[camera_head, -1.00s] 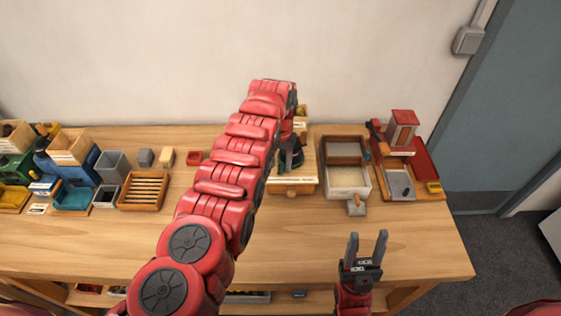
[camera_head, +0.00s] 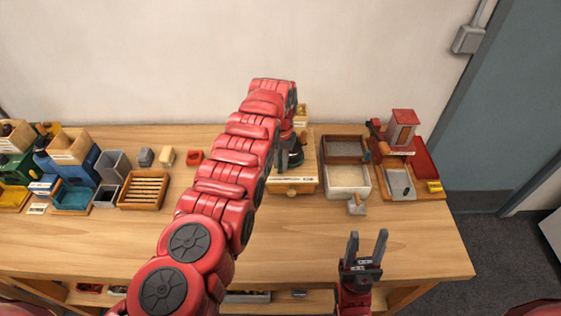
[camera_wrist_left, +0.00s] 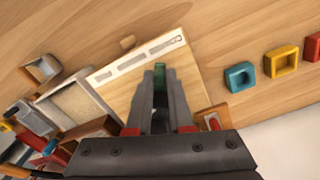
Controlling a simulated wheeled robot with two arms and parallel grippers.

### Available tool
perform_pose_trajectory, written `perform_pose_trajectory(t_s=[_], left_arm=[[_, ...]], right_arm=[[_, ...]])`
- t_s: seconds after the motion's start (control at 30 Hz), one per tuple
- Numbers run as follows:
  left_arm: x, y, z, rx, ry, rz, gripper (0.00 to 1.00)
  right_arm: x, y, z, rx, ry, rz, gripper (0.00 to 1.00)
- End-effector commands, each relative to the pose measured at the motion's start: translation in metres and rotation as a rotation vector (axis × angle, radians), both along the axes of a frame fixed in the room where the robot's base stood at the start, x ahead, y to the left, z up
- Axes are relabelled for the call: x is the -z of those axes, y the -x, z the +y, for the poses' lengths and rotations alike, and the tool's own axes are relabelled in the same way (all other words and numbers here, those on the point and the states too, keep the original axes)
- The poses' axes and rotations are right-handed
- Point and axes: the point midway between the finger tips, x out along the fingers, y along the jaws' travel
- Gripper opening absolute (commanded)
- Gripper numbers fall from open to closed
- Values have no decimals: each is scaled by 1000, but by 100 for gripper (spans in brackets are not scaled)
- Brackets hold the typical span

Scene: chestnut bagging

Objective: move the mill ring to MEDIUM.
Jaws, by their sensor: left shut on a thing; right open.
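The mill (camera_head: 306,178) stands on the workbench as a pale wooden block with a white marked strip along its front edge and a round knob below. In the left wrist view, the mill's top (camera_wrist_left: 120,92) and its strip (camera_wrist_left: 150,55) show, but the strip's words are too small to read. My left gripper (camera_wrist_left: 161,80) is over the mill and shut on a green piece (camera_wrist_left: 160,74), apparently the mill ring. The fingers hide most of it, so its setting cannot be told. My right gripper (camera_head: 366,248) is open and empty in front of the bench.
A red device (camera_head: 403,132) is further right. A slatted tray (camera_head: 143,190) and several bins are left. The front bench strip is clear.

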Motion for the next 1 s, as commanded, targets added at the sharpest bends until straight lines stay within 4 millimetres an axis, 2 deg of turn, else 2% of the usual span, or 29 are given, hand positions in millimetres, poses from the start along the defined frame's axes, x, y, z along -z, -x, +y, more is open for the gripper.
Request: perform_pose_trajectory(t_s=[0.77,1.0], left_arm=[[-1,0,0,-4,0,-1,0],[-2,2,-5,-71,1,-3,0]], right_arm=[[0,0,0,0,0,0,50],[-4,0,0,0,0,0,50]])
